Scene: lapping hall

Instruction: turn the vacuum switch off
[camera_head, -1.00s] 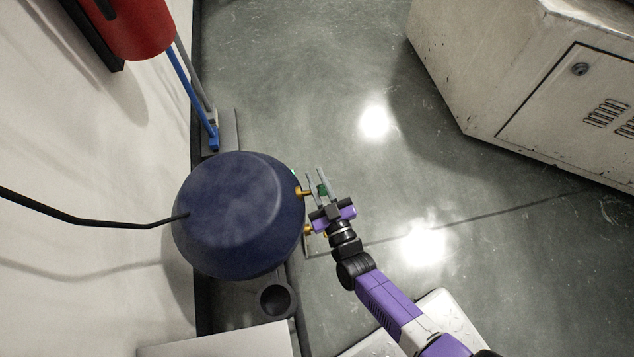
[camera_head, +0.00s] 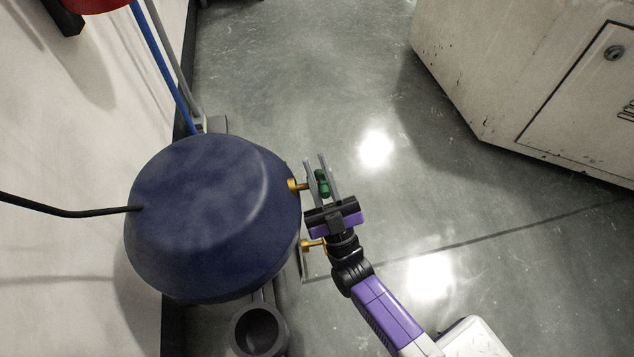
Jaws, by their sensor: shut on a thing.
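A dark blue rounded vacuum body (camera_head: 210,215) stands by the wall at left, seen from above. Two brass fittings stick out of its right side, an upper one (camera_head: 298,186) and a lower one (camera_head: 312,245). A small green knob (camera_head: 323,184) sits at the right of the upper fitting. My gripper (camera_head: 322,176) is at the vacuum's right side, with its two grey fingers on either side of the green knob. It is shut on the knob. I cannot tell whether the green knob is the switch, and its on or off setting does not show.
A black cable (camera_head: 65,211) runs from the left to the vacuum's top. A dark round cup (camera_head: 257,330) is below it. A blue pole (camera_head: 160,62) leans by the wall. A white cabinet (camera_head: 510,75) stands at upper right. The floor (camera_head: 450,190) between is clear.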

